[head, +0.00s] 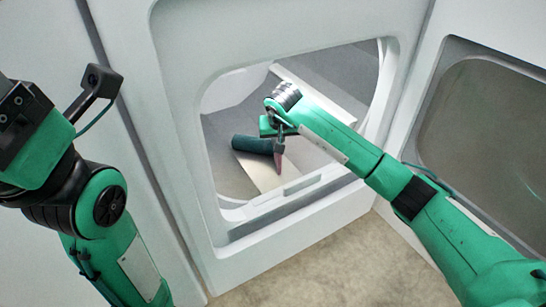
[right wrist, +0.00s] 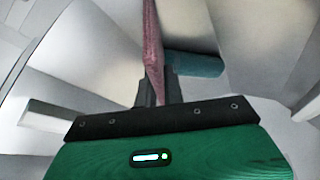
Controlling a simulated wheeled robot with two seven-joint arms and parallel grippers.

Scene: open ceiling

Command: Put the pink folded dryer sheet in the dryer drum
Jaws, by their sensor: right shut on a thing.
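The pink folded dryer sheet (head: 280,160) hangs as a narrow strip from my right gripper (head: 280,141), inside the dryer opening. In the right wrist view the sheet (right wrist: 152,48) is seen edge-on between the closed fingers (right wrist: 157,92). The dryer drum (head: 222,165) is pale grey inside and shows around my right wrist. I cannot tell whether the sheet touches the drum floor. My left gripper (head: 14,103) is at the left edge, outside the dryer, with its fingertips not visible.
A dark teal roll (head: 252,145) lies in the drum beside the sheet; it also shows in the right wrist view (right wrist: 196,65). The white dryer rim (head: 285,208) surrounds the opening. The open door (head: 490,120) stands at the right. Bare floor (head: 320,265) lies in front.

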